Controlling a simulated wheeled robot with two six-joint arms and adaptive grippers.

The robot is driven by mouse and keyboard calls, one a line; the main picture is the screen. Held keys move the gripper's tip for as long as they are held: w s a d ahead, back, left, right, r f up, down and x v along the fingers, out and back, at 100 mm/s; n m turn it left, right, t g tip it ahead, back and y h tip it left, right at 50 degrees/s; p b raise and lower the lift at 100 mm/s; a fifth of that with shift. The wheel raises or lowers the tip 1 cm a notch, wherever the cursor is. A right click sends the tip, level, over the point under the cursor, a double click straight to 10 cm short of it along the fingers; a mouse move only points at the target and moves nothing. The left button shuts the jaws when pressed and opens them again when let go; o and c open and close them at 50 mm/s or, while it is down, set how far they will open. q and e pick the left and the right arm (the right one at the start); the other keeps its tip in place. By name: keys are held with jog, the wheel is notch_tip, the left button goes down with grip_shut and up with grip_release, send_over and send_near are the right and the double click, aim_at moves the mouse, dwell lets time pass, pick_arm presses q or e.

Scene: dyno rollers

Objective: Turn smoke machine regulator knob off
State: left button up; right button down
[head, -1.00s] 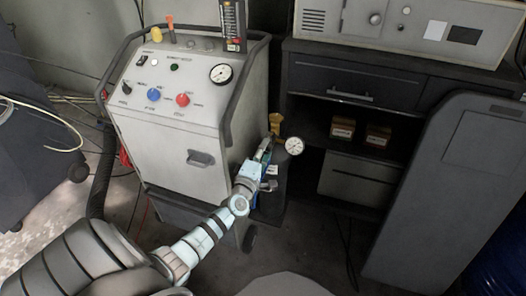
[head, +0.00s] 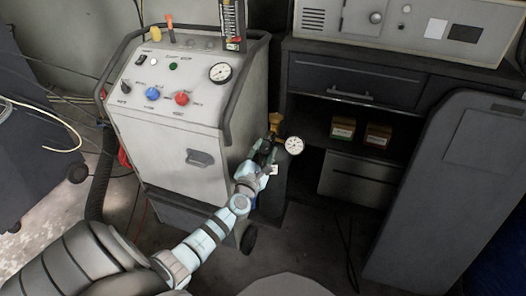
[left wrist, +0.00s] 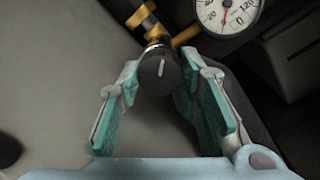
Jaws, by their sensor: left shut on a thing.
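The regulator knob (left wrist: 158,68) is round and black with a pale pointer line. It sits between the fingertips of my left gripper (left wrist: 157,84) in the left wrist view, with a finger against each side. The brass regulator (head: 275,122) and its round white gauge (head: 294,145) show in the head view; the gauge (left wrist: 228,12) is partly cut off in the left wrist view. My left gripper (head: 264,157) is shut on the knob beside the smoke machine (head: 172,135), and hides the knob in the head view. My right gripper is not in view.
A dark gas bottle (head: 272,198) stands under the regulator, close to the smoke machine's right side. A dark cabinet (head: 352,70) with small boxes on its shelf stands behind at the right. A grey panel (head: 447,165) leans at the right. Cables lie on the left floor.

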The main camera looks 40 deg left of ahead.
pick_arm(q)
jog(key=n, duration=0.5)
jog(key=shift+d+f+n, duration=0.1)
jog(key=shift+f+n, duration=0.1)
jog(key=shift+n, duration=0.2)
jog(key=n+b, duration=0.1)
jog(key=n, duration=0.3)
jog(key=shift+n, duration=0.3)
jog(key=shift+g, duration=0.3)
jog(key=o, duration=1.2)
jog(key=shift+r, duration=0.15)
jog(key=shift+s, duration=0.1)
jog(key=v, duration=1.2)
